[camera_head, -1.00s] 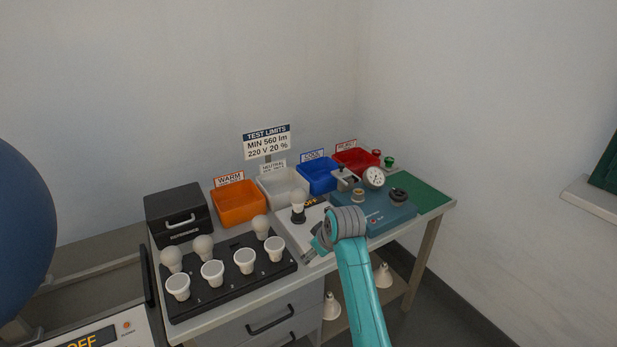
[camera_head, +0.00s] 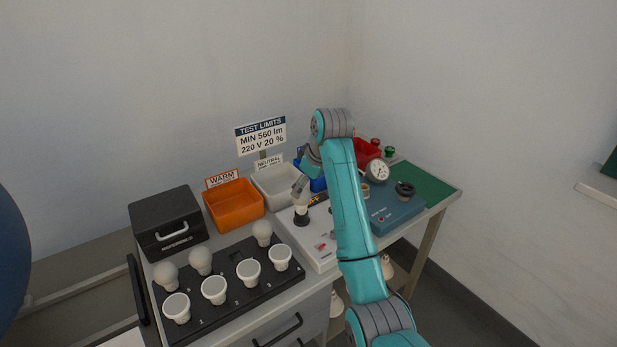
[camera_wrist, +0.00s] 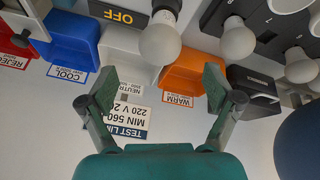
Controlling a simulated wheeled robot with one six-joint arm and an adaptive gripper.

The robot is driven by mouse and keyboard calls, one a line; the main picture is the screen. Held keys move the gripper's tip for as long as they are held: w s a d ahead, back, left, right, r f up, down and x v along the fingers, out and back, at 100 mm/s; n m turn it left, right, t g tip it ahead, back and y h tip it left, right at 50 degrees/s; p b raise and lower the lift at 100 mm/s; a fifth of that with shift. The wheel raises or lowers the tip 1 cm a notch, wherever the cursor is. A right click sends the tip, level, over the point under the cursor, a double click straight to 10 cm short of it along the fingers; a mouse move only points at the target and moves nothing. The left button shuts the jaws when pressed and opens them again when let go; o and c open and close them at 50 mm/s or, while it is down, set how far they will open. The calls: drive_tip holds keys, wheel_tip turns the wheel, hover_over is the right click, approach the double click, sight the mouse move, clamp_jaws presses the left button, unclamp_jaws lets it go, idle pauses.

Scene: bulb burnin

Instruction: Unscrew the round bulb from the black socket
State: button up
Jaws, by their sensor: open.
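The round white bulb (camera_head: 301,203) stands upright in the black socket (camera_head: 302,218) on a white test panel (camera_head: 322,247). My gripper (camera_head: 299,186) is over the bulb in the head view, hiding its top. In the wrist view the bulb (camera_wrist: 160,40) hangs upside down in the picture, beyond the gap between the two spread fingers of my gripper (camera_wrist: 158,82). The fingers are open and hold nothing. I cannot tell from the head view whether a finger touches the bulb.
A black rack (camera_head: 235,290) with several bulbs stands at the left. Behind are an orange bin (camera_head: 234,207), a pale bin (camera_head: 280,185) and a limits sign (camera_head: 261,136). A blue instrument box (camera_head: 393,212) with a gauge (camera_head: 377,171) is at the right. The panel reads OFF (camera_wrist: 122,15).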

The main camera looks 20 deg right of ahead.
sight(305, 190)
drive_tip(key=x, duration=0.8)
drive_tip(key=shift+f, duration=0.15)
drive_tip(key=c, duration=1.2)
drive_tip(key=n+y, duration=0.1)
drive_tip(key=n, duration=0.1)
drive_tip(key=shift+n, duration=0.3)
drive_tip(key=shift+c, duration=0.2)
drive_tip(key=n+g+y, duration=0.1)
drive_tip(key=n, duration=0.3)
drive_tip(key=shift+g, duration=0.4)
drive_tip(key=n, duration=0.2)
drive_tip(key=n+g+y, duration=0.1)
drive_tip(key=n, duration=0.1)
drive_tip(key=shift+n+g, duration=0.3)
drive_tip(key=shift+n, duration=0.1)
drive_tip(key=n+g, duration=0.1)
drive_tip(key=n, duration=0.2)
drive_tip(key=shift+n, duration=0.3)
